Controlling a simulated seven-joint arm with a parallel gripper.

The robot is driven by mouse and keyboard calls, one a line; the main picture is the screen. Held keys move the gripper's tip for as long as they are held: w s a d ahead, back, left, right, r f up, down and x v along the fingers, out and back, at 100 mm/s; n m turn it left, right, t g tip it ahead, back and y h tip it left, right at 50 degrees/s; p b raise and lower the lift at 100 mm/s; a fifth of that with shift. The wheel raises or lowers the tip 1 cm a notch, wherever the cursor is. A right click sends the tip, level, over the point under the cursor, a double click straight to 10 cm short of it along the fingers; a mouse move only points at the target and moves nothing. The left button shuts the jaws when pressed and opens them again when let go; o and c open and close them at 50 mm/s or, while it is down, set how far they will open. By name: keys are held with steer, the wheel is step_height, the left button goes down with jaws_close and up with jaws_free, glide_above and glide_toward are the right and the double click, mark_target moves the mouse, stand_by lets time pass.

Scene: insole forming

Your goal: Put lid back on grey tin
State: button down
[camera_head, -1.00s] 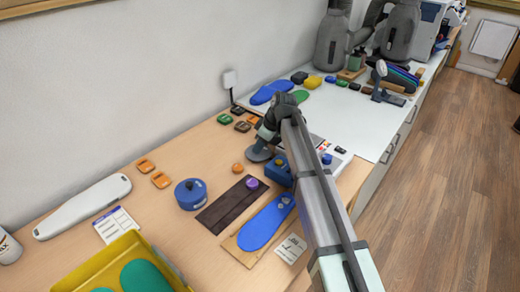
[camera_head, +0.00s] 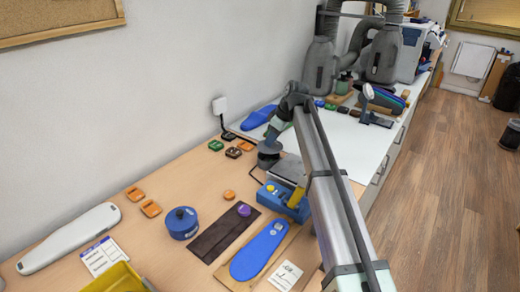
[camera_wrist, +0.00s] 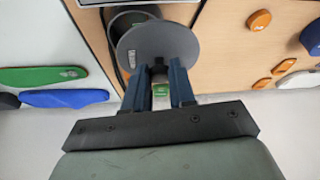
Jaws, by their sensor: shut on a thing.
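My gripper (camera_wrist: 158,75) is shut on the lid (camera_wrist: 165,42), a flat grey disc. The fingers grip it at its small knob or edge; which one is hard to tell. In the wrist view a dark grey round body, probably the grey tin (camera_wrist: 128,17), shows partly behind the lid, and the lid covers the rest of it. The two look offset from each other; whether they touch cannot be told. In the head view my gripper (camera_head: 270,142) is above a dark grey round shape behind the blue box, where lid and tin cannot be clearly separated.
A blue box (camera_head: 283,201) with yellow parts stands just in front. A blue tin (camera_head: 182,222), an orange puck (camera_head: 229,195), a dark strip (camera_head: 222,236) and a blue insole (camera_head: 259,250) lie nearer. Small dark and green blocks (camera_head: 216,145) lie left, near the wall. A white mat (camera_head: 345,143) extends behind.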

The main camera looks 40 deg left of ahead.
steer(key=shift+n, duration=0.4)
steer(key=w+a, duration=0.2)
steer(key=w, duration=0.1)
steer(key=shift+w+a+r, duration=0.15)
steer(key=shift+a+r, duration=0.2)
steer(key=shift+r, duration=0.05)
steer(key=shift+d+f+n, duration=0.1)
steer(key=shift+n, duration=0.3)
steer(key=shift+f, duration=0.1)
steer(key=shift+f, duration=3)
steer(key=shift+f, duration=0.15)
steer(key=c, duration=0.9)
jaws_free()
steer(key=shift+o, duration=0.6)
